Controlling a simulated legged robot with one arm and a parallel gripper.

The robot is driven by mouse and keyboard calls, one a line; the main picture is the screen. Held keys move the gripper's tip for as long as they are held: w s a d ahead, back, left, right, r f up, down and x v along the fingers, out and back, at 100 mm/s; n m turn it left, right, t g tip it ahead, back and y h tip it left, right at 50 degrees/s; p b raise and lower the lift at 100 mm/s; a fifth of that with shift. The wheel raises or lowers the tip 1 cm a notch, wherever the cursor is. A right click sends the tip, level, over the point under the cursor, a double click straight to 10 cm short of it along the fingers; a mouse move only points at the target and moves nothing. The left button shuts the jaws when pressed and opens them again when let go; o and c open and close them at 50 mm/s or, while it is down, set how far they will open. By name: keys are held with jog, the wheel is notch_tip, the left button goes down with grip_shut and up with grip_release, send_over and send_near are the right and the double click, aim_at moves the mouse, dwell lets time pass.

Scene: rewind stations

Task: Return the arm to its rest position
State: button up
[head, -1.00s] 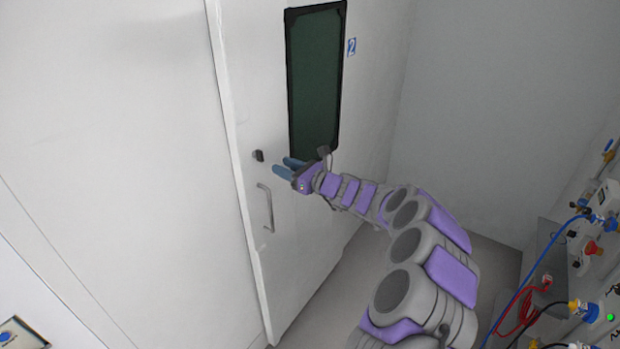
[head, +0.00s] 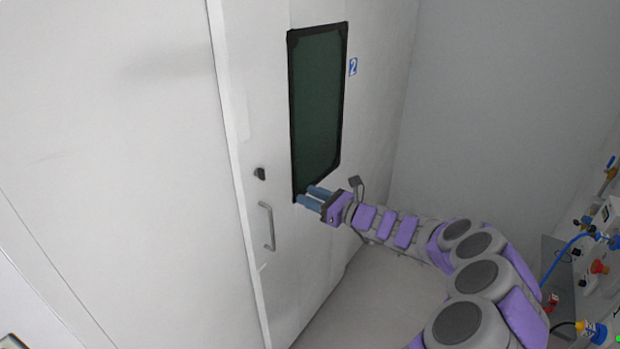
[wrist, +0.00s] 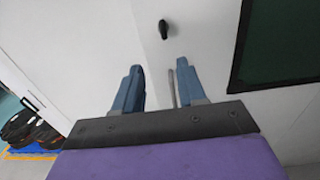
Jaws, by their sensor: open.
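My gripper (head: 312,197) is at the end of my purple and grey arm, in front of a white door (head: 300,260). Its two blue fingers are apart with nothing between them; they also show in the wrist view (wrist: 158,90). In the head view the fingertips point left, toward the door's handle side. They appear to be apart from the grey bar handle (head: 267,226), which stands to their lower left. The dark knob (head: 260,174) is above the handle, and it also shows beyond the fingers in the wrist view (wrist: 164,29).
The door has a dark window (head: 318,110) and a blue "2" label (head: 352,66). A bench with hoses, fittings and a red button (head: 599,267) stands at the right. Grey floor (head: 365,290) shows beneath my arm. Colored items (wrist: 28,132) show at the wrist view's lower left.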

jog(key=s+a+r+n+g+y+b, duration=0.1)
jog(key=s+a+r+n+g, duration=0.2)
jog(key=s+a+n, duration=0.3)
jog(key=s+a+r+n+g+y+b, duration=0.1)
jog(key=s+a+r+n+g, duration=0.25)
jog(key=s, duration=0.35)
jog(key=s+a+f+n+g+h+b, duration=0.1)
jog(key=s+a+n+g+h, duration=0.1)
jog(key=s+n, duration=0.3)
jog(key=s+a+f+n+g+h+b, duration=0.1)
jog(key=s+f+n+g, duration=0.1)
jog(key=s, duration=0.6)
jog(key=s+d+f+n+h+b, duration=0.1)
jog(key=s+d+f+n+h, duration=0.2)
jog(key=s+d, duration=0.4)
jog(key=s+d+f+n+g+h+b, duration=0.1)
jog(key=s+d+f+n+h+b, duration=0.1)
jog(key=s+d+f+h, duration=0.4)
jog(key=s+d+f+n+g+h+b, duration=0.1)
jog(key=s+d+f+n+h, duration=0.3)
jog(key=s+d, duration=0.5)
jog(key=s+f+b, duration=0.1)
jog(key=s+f, duration=0.1)
jog(key=s, duration=0.2)
jog(key=shift+s+d, duration=0.15)
